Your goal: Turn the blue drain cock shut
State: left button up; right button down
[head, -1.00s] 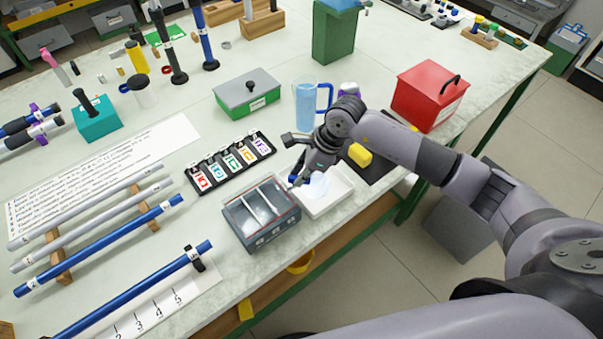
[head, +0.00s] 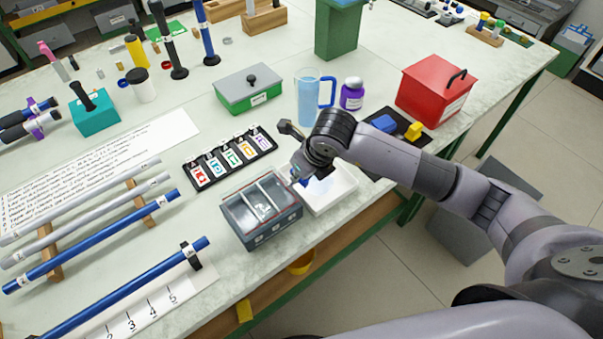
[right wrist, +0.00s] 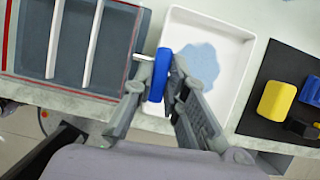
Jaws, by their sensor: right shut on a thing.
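The blue drain cock (right wrist: 159,74) is on a short pale spout at the right side of a grey divided tank (right wrist: 120,60). My right gripper (right wrist: 165,78) is shut on the cock, one finger on each side. In the head view the tank (head: 256,238) stands near the table's front edge, and a bit of blue shows at my gripper (head: 302,180). A white tray (right wrist: 240,50) lies right of the tank, with a light-blue pool (right wrist: 200,65) in it. In the head view the wrist hides most of the cock. My left gripper is not in view.
Right of the tray is a black mat (right wrist: 272,90) with a yellow block (right wrist: 276,100) and a blue block (right wrist: 312,90). Behind the tank lies a black label strip (head: 230,157). A blue jug (head: 308,100) and purple bottle (head: 352,94) stand behind my wrist.

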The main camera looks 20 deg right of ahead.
jog(key=shift+m, duration=0.4)
jog(key=c, duration=1.6)
grip_release()
